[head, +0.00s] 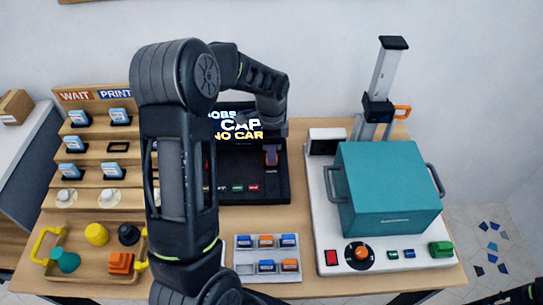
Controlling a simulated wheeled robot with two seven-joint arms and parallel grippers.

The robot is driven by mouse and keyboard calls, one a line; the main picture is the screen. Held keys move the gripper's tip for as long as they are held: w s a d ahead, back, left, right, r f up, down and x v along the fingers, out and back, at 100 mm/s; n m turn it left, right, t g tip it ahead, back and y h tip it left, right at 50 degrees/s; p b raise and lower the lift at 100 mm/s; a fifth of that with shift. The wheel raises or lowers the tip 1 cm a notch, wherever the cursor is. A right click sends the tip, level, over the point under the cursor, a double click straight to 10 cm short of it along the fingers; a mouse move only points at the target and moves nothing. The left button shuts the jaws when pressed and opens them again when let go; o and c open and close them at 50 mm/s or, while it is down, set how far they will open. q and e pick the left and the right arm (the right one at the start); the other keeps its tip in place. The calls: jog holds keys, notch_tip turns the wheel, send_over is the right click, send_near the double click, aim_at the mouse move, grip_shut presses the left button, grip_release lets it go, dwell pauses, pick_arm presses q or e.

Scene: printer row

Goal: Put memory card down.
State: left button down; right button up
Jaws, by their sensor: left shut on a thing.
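My left arm rises through the middle of the head view and bends over to the right. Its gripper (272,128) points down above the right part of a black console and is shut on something. What it holds is largely hidden; a small orange and purple piece (271,156) shows just below it, and I cannot tell whether this is the memory card or part of the console. The black console (270,193) has a lit screen (238,124) with partly covered text ending in "NO CAR".
A grey card tray (269,279) holds several blue and orange cards in front. A wooden rack (95,127) marked WAIT and PRINT and a wooden tray (100,275) of coloured pieces stand left. A teal box (390,185) on a white machine base (325,245) stands right.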

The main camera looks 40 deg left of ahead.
pick_arm(q)
jog(key=shift+f, duration=0.8)
jog(key=shift+f, duration=0.2)
jog(key=c, duration=1.5)
grip_release()
jog(key=shift+r, duration=0.2)
notch_tip(320, 180, up, 12)
jog(key=shift+r+b, duration=0.1)
jog(key=shift+b, duration=0.5)
